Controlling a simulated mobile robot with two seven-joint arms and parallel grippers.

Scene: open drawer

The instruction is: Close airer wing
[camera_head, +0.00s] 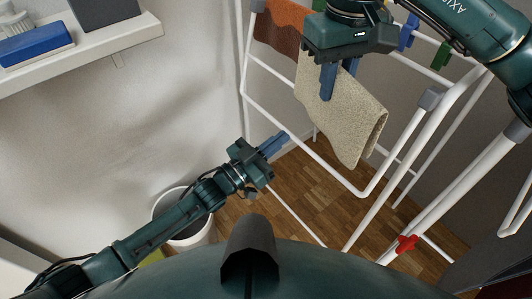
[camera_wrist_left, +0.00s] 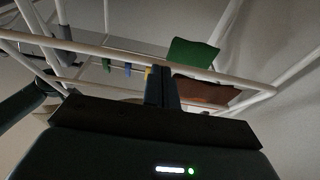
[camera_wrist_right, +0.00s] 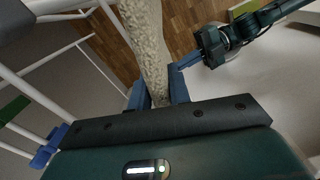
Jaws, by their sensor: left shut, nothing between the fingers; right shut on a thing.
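The white tubular airer (camera_head: 413,125) fills the middle and right of the head view. A U-shaped tube frame (camera_head: 305,150), which looks like its wing, extends toward me on the left. A beige towel (camera_head: 345,120) hangs over it. My right gripper (camera_head: 328,97) is shut on the towel; in the right wrist view the cloth (camera_wrist_right: 150,45) runs between the fingers (camera_wrist_right: 157,97). Whether a bar is inside the cloth is hidden. My left gripper (camera_head: 288,137) is shut and empty just below the wing's left part; its fingers (camera_wrist_left: 161,75) show together in the left wrist view.
A brown cloth (camera_head: 280,28) hangs behind, with a green cloth (camera_wrist_left: 192,53) in the left wrist view. Blue and green pegs (camera_head: 409,32) and a red clip (camera_head: 405,244) sit on the airer. A white bucket (camera_head: 168,205) is under my left arm. A white shelf (camera_head: 95,50) juts out upper left.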

